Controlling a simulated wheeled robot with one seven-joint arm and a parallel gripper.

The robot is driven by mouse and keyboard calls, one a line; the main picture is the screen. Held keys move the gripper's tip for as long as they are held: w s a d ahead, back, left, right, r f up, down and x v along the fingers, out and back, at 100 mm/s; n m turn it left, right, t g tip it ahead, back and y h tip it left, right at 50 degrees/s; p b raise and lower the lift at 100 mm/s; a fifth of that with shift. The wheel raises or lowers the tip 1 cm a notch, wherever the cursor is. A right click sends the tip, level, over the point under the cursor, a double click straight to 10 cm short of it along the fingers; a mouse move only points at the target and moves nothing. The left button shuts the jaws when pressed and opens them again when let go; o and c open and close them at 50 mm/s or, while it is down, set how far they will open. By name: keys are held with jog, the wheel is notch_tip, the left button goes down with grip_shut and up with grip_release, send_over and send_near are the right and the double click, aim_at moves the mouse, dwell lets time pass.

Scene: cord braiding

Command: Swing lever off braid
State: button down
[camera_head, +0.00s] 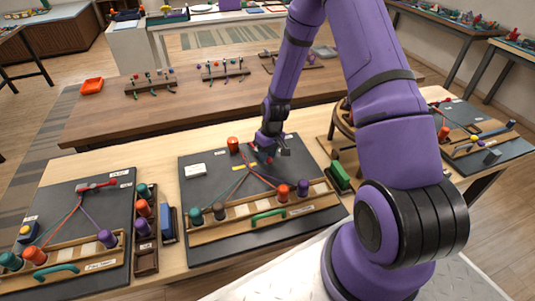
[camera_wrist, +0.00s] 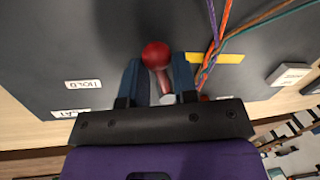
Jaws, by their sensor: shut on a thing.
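My gripper (camera_head: 268,150) reaches down to the far part of the middle dark board (camera_head: 210,240). In the wrist view my gripper (camera_wrist: 162,80) is shut on the red-knobbed lever (camera_wrist: 156,55), with the knob showing past the fingertips. The lever's pivot end is hidden by the gripper. The braid (camera_wrist: 212,55) of purple, orange and teal cords runs just right of the right finger. In the head view the cords (camera_head: 262,178) fan from near my gripper to several spools at the near rack. A yellow strip (camera_wrist: 221,57) lies flat beside the braid.
A HOLD label (camera_wrist: 83,84) lies left of my gripper. The spool rack (camera_head: 250,208) with a green handle (camera_head: 268,218) lies at the near edge. A similar board (camera_head: 60,210) stands at left.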

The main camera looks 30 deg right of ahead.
dwell(0.4)
jog(key=c, duration=0.9)
grip_release()
notch_tip(320, 180, up, 11)
jog(key=d, duration=0.2)
jog(key=shift+w+f, duration=0.15)
jog(key=shift+f, duration=0.05)
